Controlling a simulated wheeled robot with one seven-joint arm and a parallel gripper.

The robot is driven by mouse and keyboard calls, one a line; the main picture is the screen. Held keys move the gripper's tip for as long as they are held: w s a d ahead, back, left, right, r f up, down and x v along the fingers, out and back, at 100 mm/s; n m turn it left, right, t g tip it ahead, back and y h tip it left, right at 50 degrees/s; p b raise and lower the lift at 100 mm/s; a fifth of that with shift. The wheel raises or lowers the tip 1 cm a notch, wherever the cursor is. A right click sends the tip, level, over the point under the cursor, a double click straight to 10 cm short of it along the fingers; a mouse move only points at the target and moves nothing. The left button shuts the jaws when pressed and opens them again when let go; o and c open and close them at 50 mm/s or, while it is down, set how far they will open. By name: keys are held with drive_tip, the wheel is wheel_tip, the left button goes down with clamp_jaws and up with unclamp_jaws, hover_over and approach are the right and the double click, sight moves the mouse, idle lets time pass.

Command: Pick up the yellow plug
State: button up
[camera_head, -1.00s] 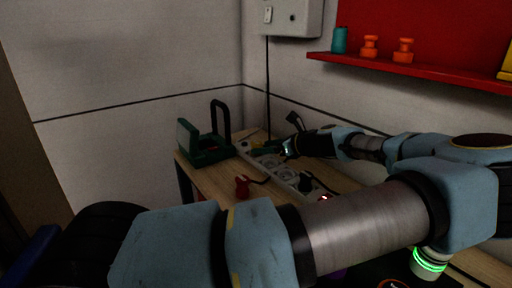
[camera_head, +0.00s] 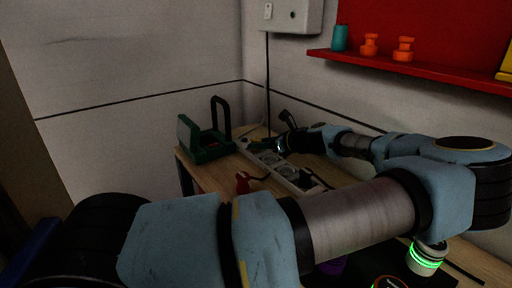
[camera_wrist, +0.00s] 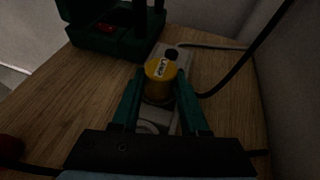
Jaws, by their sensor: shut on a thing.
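The yellow plug (camera_wrist: 161,70) has a dark top and a small label; it shows in the wrist view between my two green fingers. My gripper (camera_wrist: 161,82) is shut on it. The plug is over the far end of the white power strip (camera_wrist: 168,126); I cannot tell whether it still sits in a socket. In the head view my gripper (camera_head: 278,145) is at the strip (camera_head: 284,168), near the back of the wooden table, and I cannot make out the plug there.
A green open box (camera_head: 205,152) stands left of the strip. A red plug (camera_head: 242,182) lies in front of it, and a black plug (camera_head: 306,180) is at the strip's near end. A dark cable (camera_wrist: 240,66) runs right of the fingers. A red shelf (camera_head: 420,72) is above.

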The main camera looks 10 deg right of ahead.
clamp_jaws()
drive_tip(key=shift+r, duration=0.1)
